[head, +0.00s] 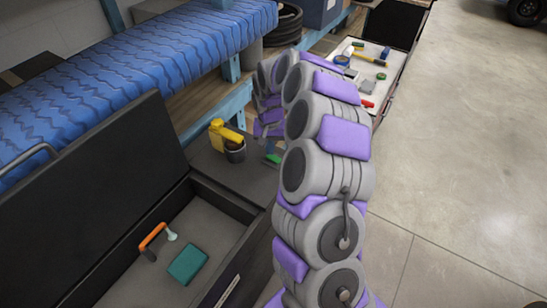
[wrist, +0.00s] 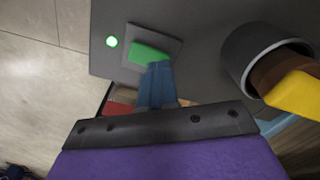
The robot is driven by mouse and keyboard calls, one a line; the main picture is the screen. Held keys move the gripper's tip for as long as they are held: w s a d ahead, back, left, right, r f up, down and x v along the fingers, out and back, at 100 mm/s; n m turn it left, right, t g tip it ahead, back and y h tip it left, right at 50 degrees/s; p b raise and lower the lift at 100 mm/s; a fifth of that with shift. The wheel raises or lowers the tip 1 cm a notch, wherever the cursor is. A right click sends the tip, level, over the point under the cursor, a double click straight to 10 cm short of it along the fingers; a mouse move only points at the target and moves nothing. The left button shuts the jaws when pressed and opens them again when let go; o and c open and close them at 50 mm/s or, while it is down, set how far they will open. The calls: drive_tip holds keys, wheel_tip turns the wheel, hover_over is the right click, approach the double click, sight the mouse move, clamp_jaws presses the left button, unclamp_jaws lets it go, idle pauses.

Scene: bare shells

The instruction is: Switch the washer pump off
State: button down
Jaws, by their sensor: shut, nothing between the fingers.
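In the wrist view a green rocker switch (wrist: 148,53) sits on a small grey plate on a dark panel (wrist: 200,22). In the head view the green switch (head: 272,159) shows small on the dark panel beside my arm, and my arm partly hides this area.
A yellow-handled tool (head: 226,131) stands in a grey cup (head: 236,152) close to the switch. An open dark case (head: 258,236) holds an orange-handled tool (head: 152,238) and a teal box (head: 188,264). A tray (head: 378,102) with tools lies behind.

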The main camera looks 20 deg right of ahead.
drive_tip(key=shift+f, duration=0.75)
idle(0.3)
drive_tip(key=shift+r, duration=0.1)
drive_tip(key=shift+r+p, duration=1.15)
drive_tip(key=shift+r, duration=2.3)
